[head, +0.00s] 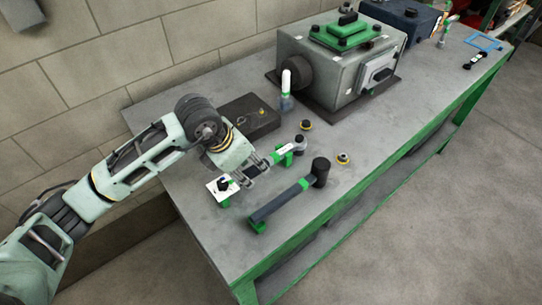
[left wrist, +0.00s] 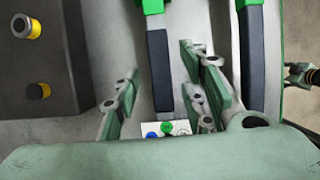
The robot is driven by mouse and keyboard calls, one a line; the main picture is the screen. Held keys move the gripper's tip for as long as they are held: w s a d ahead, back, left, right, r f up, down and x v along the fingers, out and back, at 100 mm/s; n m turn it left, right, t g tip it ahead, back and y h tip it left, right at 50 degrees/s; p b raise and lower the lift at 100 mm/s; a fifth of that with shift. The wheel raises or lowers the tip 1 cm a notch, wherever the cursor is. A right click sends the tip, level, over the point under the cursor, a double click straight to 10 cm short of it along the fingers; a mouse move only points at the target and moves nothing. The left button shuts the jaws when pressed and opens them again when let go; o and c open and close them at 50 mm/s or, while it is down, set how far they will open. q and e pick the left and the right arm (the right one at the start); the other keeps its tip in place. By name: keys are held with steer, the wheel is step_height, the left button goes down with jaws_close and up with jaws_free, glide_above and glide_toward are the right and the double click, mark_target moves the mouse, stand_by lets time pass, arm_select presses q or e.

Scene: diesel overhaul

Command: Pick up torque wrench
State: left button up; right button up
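The torque wrench, which I take to be the tool with the white label (head: 284,151), lies on green supports on the bench, with a grey head and dark handle. My left gripper (head: 257,172) is open above the handle. In the left wrist view the dark handle (left wrist: 160,70) runs between its spread fingers, with a gap on both sides. I cannot tell how far the fingers reach down beside it.
A longer tool with a black cylindrical head (head: 320,170) lies parallel, close on the front side. A dark block (head: 250,117), a white-topped bottle (head: 286,92) and a grey machine (head: 335,68) stand behind. A small white card (head: 222,189) is near the handle end.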

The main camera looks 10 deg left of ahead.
mark_target(252, 170)
arm_select(q)
steer(key=shift+x, duration=1.55)
steer(key=shift+d, duration=0.1)
steer(key=shift+r, duration=0.1)
steer(key=shift+c, duration=0.4)
steer(key=c, duration=0.9)
jaws_close()
steer(key=shift+w+r, duration=0.1)
steer(key=shift+w, duration=0.05)
